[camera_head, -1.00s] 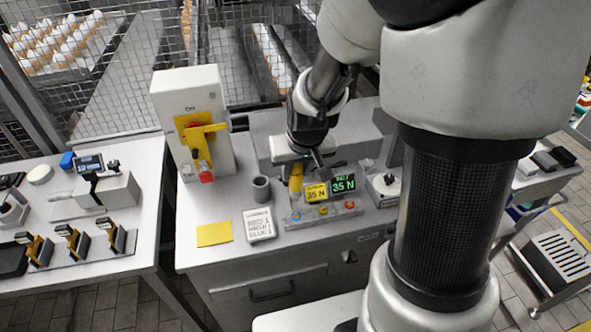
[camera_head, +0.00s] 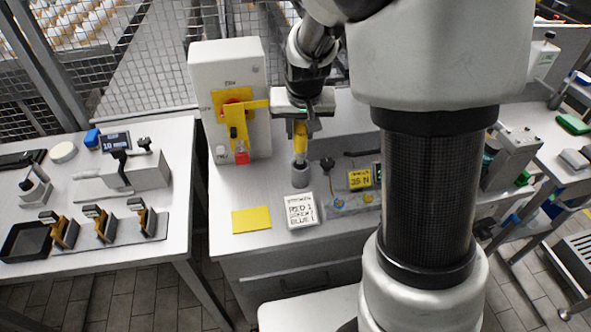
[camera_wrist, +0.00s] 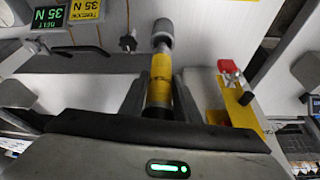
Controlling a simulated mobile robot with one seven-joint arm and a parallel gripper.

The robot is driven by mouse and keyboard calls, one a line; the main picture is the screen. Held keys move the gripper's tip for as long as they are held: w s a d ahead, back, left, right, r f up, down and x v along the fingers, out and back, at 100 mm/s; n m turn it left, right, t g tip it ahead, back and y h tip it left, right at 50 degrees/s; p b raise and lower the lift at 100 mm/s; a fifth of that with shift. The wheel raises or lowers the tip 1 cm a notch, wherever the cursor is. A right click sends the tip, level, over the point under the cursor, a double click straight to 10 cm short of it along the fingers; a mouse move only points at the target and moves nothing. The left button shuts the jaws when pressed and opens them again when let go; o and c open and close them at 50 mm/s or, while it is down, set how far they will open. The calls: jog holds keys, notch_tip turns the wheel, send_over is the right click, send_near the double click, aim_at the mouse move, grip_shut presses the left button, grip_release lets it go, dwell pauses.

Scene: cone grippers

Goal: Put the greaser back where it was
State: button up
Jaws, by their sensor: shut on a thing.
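The greaser (camera_head: 300,137), a yellow cylinder with a grey lower end, hangs upright in my gripper (camera_head: 302,118). My gripper is shut on its upper part. Below it on the bench stands a small grey round cup (camera_head: 301,178). The greaser is lined up over this cup, and its lower end is at or just inside the cup's mouth; I cannot tell which. In the wrist view the greaser (camera_wrist: 161,78) lies between the two fingers and points toward the cup (camera_wrist: 162,28).
A white box with a yellow switch handle (camera_head: 240,118) stands close left of my gripper. A printed card (camera_head: 300,210) and a yellow note (camera_head: 251,219) lie in front of the cup. A panel with a yellow 35 N display (camera_head: 360,179) is to the right.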

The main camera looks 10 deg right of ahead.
aim_at(301, 154)
notch_tip(301, 154, down, 8)
jog(key=shift+r+b, duration=0.1)
jog(key=shift+b, duration=0.5)
jog(key=o, duration=1.2)
jog(key=shift+f, duration=0.25)
jog(key=shift+c, duration=0.2)
jog(key=shift+r, duration=0.15)
